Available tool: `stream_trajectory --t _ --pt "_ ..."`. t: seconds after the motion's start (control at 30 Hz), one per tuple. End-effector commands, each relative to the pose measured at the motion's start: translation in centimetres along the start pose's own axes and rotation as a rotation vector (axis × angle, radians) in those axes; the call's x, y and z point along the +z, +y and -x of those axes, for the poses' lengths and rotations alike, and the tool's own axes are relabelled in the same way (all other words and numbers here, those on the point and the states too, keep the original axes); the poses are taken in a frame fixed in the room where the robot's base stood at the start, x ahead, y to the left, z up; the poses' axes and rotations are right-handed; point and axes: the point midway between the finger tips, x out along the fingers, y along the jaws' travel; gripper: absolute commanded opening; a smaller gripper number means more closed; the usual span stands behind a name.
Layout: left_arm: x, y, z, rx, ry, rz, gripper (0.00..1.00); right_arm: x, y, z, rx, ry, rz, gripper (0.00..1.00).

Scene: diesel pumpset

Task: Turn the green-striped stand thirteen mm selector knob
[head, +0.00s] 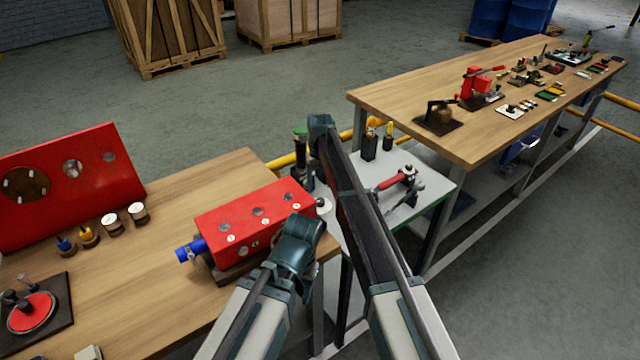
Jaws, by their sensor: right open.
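The green-striped stand (437,203) is the small pale table between the two wooden benches, with a green band along its edge. A red-bodied metal fixture (395,183) lies on its top, with a dark-topped upright part at its back. I cannot make out a marked selector knob; my right arm crosses the stand's left part and hides some of it. My right gripper (313,176) is open, mostly hidden behind my own arm link near the stand's left side. My left arm reaches in over the near bench's corner; its gripper is not in view.
A red block (255,217) with a blue end sits on the near bench beside my left arm. The long bench (400,97) at right holds several tools. Yellow rails run behind.

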Motion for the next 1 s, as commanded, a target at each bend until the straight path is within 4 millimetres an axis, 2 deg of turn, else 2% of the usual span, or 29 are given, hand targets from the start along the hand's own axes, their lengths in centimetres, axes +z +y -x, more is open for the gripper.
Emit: stream_trajectory --t 0.03,0.4,0.53,0.87,1.0 --pt "0.1 -0.2 1.6 0.0 0.0 0.0 0.5 0.0 0.0 1.7 0.0 0.0 0.0 0.71" --pt "0.4 -0.6 6.7 0.0 0.0 0.0 0.5 0.0 0.0 6.8 0.0 0.0 0.0 0.71" --pt "0.4 -0.7 7.4 0.0 0.0 0.0 0.5 0.0 0.0 7.4 0.0 0.0 0.0 0.71" --pt "0.4 -0.7 7.3 0.0 0.0 0.0 0.5 0.0 0.0 7.3 0.0 0.0 0.0 0.71" --pt "0.4 -0.7 7.2 0.0 0.0 0.0 0.5 1.5 -0.2 7.3 -0.027 0.003 -0.024 0.71"
